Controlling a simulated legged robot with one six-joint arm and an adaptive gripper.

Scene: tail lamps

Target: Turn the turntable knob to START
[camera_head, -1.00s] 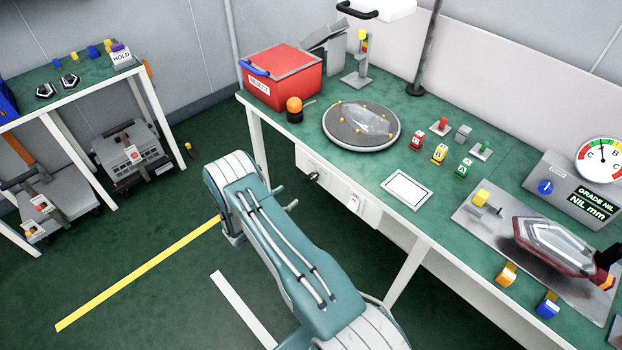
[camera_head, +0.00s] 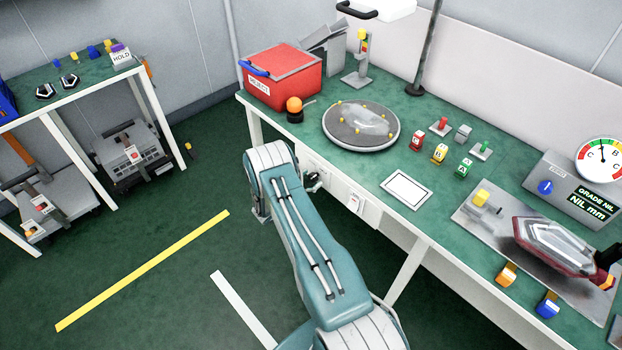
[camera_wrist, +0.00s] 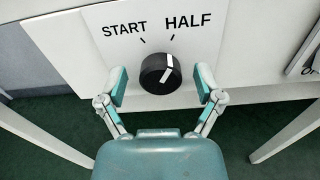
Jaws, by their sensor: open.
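The black knob (camera_wrist: 155,76) is on a white panel on the bench front in the wrist view. Its white pointer mark leans up and right, toward the HALF label (camera_wrist: 188,22). The START label (camera_wrist: 125,29) is up and to the left of the knob. My gripper (camera_wrist: 160,84) is open, with one teal finger on each side of the knob and gaps visible between them. In the head view my arm largely hides my gripper near the panel. The round turntable (camera_head: 345,144) sits on the bench top with a clear lens on it.
A red reject box (camera_head: 285,88) and an orange beacon (camera_head: 294,110) stand left of the turntable. A switch (camera_head: 355,203) is on the bench front, right of the knob. A white bench leg (camera_head: 407,275) stands close to my arm.

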